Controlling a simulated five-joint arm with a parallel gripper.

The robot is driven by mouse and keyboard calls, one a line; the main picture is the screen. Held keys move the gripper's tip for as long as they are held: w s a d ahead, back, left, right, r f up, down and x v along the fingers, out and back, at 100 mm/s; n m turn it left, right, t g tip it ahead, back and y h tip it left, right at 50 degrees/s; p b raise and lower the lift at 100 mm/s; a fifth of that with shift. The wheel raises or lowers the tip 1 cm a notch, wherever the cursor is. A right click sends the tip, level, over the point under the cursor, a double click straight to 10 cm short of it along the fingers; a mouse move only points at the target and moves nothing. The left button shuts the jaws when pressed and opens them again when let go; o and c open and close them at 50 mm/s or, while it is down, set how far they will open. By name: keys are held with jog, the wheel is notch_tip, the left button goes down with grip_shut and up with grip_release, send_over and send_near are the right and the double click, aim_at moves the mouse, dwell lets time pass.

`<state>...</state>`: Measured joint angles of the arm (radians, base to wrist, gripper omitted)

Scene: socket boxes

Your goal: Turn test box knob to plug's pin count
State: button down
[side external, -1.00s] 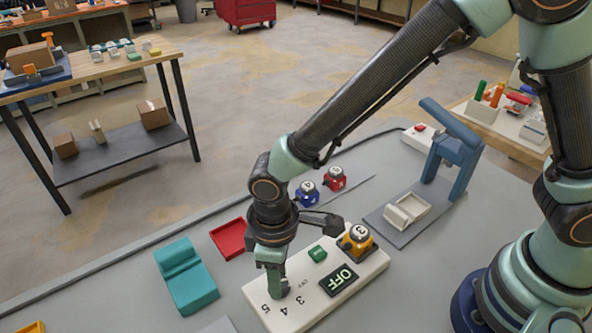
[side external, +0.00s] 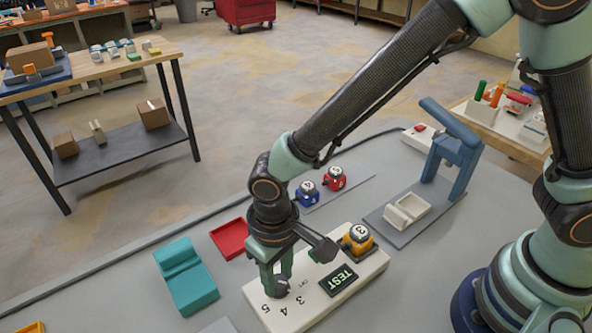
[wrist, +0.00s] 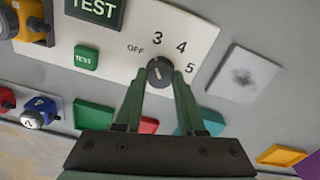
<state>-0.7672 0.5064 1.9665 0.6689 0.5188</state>
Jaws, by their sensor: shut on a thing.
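The white test box (side external: 330,300) lies on the grey bench with a dark knob (wrist: 160,72) by the marks OFF, 3, 4 and 5. My gripper (side external: 279,283) points down at the box, its green fingers shut on the knob, one on either side; it also shows in the wrist view (wrist: 161,80). A light mark shows on the knob, but I cannot tell exactly which label it faces. The display (side external: 338,280) reads TEST. A yellow plug (side external: 358,239) sits at the box's far end; its top label looks like a 3.
A green TEST button (wrist: 86,57) is on the box. A blue plug (side external: 307,195) and a red plug (side external: 334,179) stand behind it. A red tray (side external: 230,239), a teal block (side external: 187,280) and a blue stand (side external: 455,150) are around the box.

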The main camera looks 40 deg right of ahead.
aim_at(278, 281)
jog(key=shift+m, duration=1.2)
jog(key=shift+r, duration=0.1)
jog(key=c, duration=0.5)
grip_release()
notch_tip(278, 281, up, 12)
